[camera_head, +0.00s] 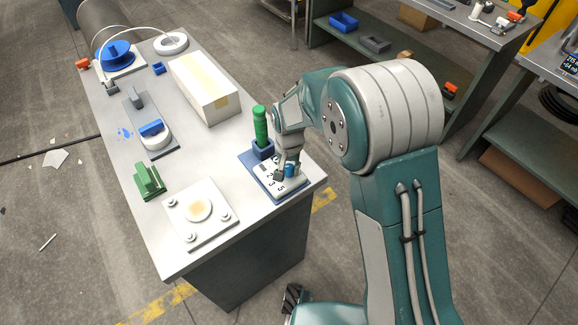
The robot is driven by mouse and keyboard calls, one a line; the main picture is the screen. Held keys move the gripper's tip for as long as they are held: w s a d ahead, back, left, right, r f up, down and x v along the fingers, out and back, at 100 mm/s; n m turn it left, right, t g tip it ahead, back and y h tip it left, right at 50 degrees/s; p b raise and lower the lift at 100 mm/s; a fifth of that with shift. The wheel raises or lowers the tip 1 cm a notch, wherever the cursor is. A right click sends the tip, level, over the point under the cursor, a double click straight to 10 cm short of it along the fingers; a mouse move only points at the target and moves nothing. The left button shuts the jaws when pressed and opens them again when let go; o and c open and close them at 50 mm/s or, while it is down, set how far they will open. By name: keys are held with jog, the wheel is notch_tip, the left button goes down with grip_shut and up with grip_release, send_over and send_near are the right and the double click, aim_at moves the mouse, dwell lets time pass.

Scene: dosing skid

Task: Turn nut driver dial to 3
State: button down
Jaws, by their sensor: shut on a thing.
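The nut driver (261,124) has a green handle and stands upright in a dark blue holder (262,150) near the table's right edge. In front of the holder, a white plate on a blue base (265,182) carries dark printed digits, among them a 2, a 3 and a 5. The blue dial knob (291,171) shows partly on this plate, at its right side. My gripper (285,174) points down over the plate and is shut on the knob. The gripper hides part of the knob and the scale, so I cannot tell which number it points to.
A white panel with a round disc (198,205) and a green block (149,181) lie left of the dial plate. A long white box (204,87) stands behind the holder. A blue-handled fixture (152,132) sits at the left. Bare tabletop (204,158) lies between them.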

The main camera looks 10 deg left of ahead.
aim_at(289, 166)
jog(key=n, duration=0.6)
jog(key=shift+s+f, duration=0.1)
jog(key=shift+f, duration=0.05)
jog(key=shift+n, duration=0.3)
jog(key=shift+c, duration=1.7)
grip_release()
jog(key=shift+r, duration=0.3)
notch_tip(289, 166, up, 11)
jog(key=shift+r, duration=0.15)
jog(key=shift+r, duration=0.1)
